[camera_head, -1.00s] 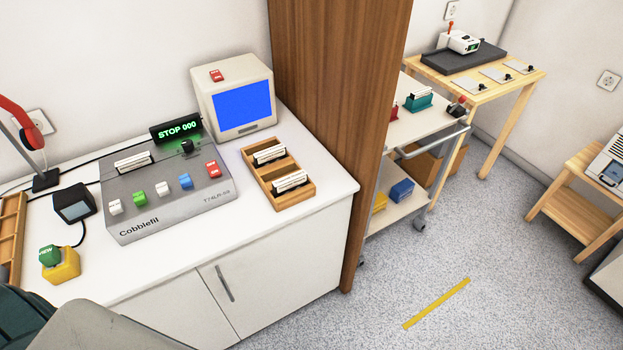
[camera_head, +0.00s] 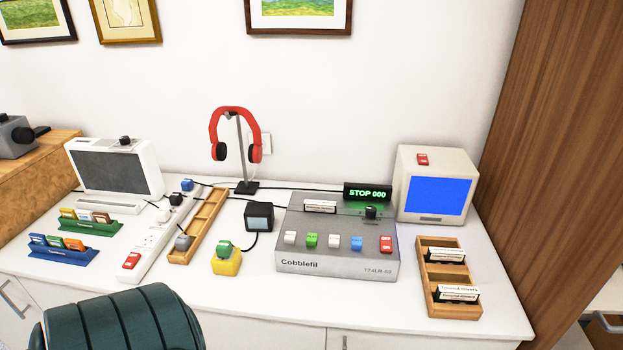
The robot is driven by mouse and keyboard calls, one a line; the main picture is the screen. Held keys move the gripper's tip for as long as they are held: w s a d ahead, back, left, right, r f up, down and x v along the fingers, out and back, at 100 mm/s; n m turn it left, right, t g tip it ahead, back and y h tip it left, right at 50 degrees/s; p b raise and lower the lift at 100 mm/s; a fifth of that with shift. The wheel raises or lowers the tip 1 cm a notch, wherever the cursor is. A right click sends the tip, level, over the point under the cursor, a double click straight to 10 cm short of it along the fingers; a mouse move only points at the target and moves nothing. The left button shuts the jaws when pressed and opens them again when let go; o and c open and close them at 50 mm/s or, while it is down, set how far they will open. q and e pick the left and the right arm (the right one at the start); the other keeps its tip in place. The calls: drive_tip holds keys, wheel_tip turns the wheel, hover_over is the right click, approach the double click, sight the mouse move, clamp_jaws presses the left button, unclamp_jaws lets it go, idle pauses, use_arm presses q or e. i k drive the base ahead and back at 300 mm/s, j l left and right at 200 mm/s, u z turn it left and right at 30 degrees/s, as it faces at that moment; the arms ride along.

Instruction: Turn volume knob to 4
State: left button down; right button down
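Several knobs show, and I cannot read which one is marked volume. A black knob (camera_head: 371,211) sits on the grey Cobblefil deck (camera_head: 335,266), just below its green "STOP 000" display (camera_head: 367,193). Another black knob (camera_head: 125,140) sits on top of the white box with a dark grey front (camera_head: 112,172), at the left of the counter. A dark round knob (camera_head: 22,134) is on the grey device at the far left edge. Scale marks are too small to read. Neither of my grippers is in view.
A dark green ribbed chair back (camera_head: 120,322) stands before the counter. Red headphones (camera_head: 236,115), a power strip (camera_head: 150,242), a wooden tray (camera_head: 430,262) with cassettes and a blue-screen monitor (camera_head: 437,196) crowd the white counter (camera_head: 490,300). A wooden panel (camera_head: 550,120) stands right.

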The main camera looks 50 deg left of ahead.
sight(371, 212)
drive_tip(key=u, duration=1.35)
drive_tip(key=z, duration=0.35)
drive_tip(key=k+j+z, duration=0.1)
drive_tip(key=j+z, duration=0.2)
drive_tip(key=z, duration=0.15)
drive_tip(key=k+j+z, duration=0.1)
drive_tip(key=j+z, duration=0.15)
drive_tip(key=z, duration=0.15)
drive_tip(key=k+j+z, duration=0.15)
drive_tip(key=z, duration=0.3)
drive_tip(key=k+j, duration=0.2)
